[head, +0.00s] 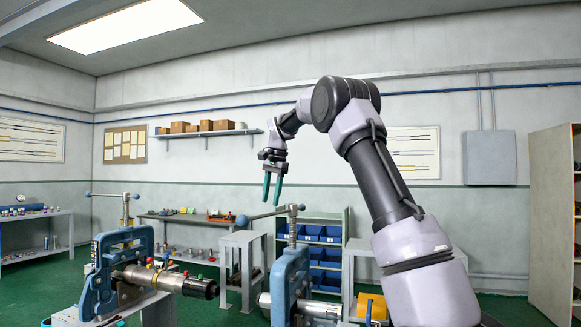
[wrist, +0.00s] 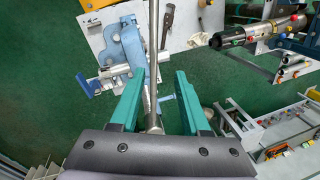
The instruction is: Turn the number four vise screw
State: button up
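Two blue pipe vises stand in the head view, one at the left (head: 103,275) and one at the lower middle (head: 288,277). Each has an upright screw with a grey cross handle on top; the nearer handle (head: 268,213) ends in a blue ball. No vise number is legible, so I cannot tell which is number four. My gripper (head: 271,201) points down just above the nearer handle. In the wrist view its green fingers (wrist: 159,76) are open, apart, with a long grey rod (wrist: 153,50) between them. A blue vise (wrist: 130,45) shows beyond; contact with the rod cannot be seen.
Pipes (head: 175,281) lie clamped near the left vise. A rack of blue bins (head: 325,255) stands behind the nearer vise. Benches (head: 35,212) line the back and left walls. A grey box (head: 490,157) hangs on the wall. Green floor (wrist: 100,150) is clear in places between the stands.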

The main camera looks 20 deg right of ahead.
notch_tip(320, 180, up, 7)
jog(key=s+d, duration=0.1)
jog(key=s, duration=0.1)
jog(key=s+d+r+n+t, duration=0.1)
jog(key=s+d+r+n, duration=0.1)
jog(key=s, duration=0.7)
jog(key=shift+d+r, duration=0.3)
jog(key=shift+r, duration=0.15)
jog(key=shift+s, duration=0.1)
jog(key=shift+a, duration=0.1)
jog(key=c, duration=0.7)
jog(key=w+a+f+n, duration=0.1)
jog(key=w+a+n, duration=0.1)
jog(key=n, duration=0.3)
jog(key=w+a+f+n, duration=0.2)
jog(key=w+n, duration=0.3)
jog(key=w+a+f+n+y, duration=0.1)
jog(key=w+a+f+n, duration=0.1)
jog(key=n, duration=0.3)
jog(key=shift+w, duration=0.85)
grip_shut()
jog(key=w+a+f+n, duration=0.2)
jog(key=w+a+f, duration=0.1)
jog(key=f, duration=0.7)
jog(key=shift+s+d+r, duration=0.2)
jog(key=shift+s+d, duration=0.5)
jog(key=shift+s+d+r, duration=0.15)
jog(key=shift+s+d, duration=0.55)
